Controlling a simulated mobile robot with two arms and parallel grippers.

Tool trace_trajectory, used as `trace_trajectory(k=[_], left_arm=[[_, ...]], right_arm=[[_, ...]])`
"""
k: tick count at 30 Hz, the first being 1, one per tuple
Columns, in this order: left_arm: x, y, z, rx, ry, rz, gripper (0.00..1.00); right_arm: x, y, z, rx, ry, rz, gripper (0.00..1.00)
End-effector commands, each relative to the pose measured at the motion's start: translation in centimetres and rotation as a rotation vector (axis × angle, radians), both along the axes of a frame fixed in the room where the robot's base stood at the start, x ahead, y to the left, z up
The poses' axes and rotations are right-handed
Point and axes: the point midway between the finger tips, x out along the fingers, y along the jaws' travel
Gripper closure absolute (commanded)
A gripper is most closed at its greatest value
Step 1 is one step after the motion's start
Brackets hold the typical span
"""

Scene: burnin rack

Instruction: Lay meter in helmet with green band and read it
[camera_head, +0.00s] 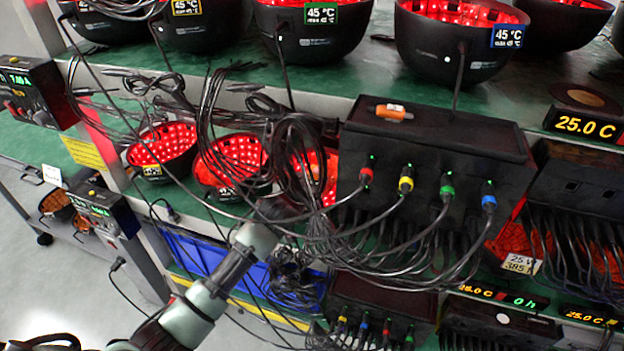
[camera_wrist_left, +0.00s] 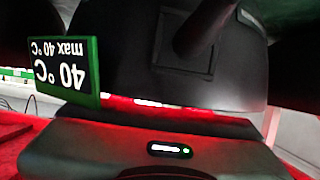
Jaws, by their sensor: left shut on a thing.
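On the upper shelf, a black helmet (camera_head: 318,42) with red lights inside carries a green-edged tag reading 45 °C. In the left wrist view a green-edged tag (camera_wrist_left: 65,62) reads 40 °C, max 40 °C, upside down, next to a dark rounded shell (camera_wrist_left: 205,70). My left arm reaches up from the bottom; its gripper (camera_head: 282,208) is among the cables before the lower-shelf helmets. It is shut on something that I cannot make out. I cannot identify the meter for sure. My right gripper is not in view.
Loose black cables (camera_head: 210,120) hang around my left arm. A black box (camera_head: 435,150) with coloured plugs stands to the right, a small orange object (camera_head: 393,113) on top. A blue bin (camera_head: 205,255) sits below.

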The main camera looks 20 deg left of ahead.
Motion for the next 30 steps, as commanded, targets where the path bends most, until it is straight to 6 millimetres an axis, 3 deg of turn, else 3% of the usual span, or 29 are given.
trace_trajectory(k=[9, 10, 12, 21, 26, 30], left_arm=[[0.0, 0.0, -0.7, 0.0, 0.0, 0.001, 0.99], [0.0, 0.0, -0.8, 0.0, 0.001, 0.001, 0.49], [0.0, 0.0, -0.8, 0.0, 0.001, 0.001, 0.33], [0.0, 0.0, -0.7, 0.0, 0.001, 0.001, 0.33], [0.0, 0.0, 0.8, 0.001, -0.002, 0.0, 0.33], [-2.0, 0.1, 1.2, 0.0, 0.0, -0.001, 0.33]], right_arm=[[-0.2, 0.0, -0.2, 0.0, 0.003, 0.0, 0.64], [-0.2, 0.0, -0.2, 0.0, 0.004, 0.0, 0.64], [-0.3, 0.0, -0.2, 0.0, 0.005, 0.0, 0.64], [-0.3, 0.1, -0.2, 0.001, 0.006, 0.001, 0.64], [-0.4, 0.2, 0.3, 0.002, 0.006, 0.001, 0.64], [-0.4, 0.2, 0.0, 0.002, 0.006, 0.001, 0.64]])
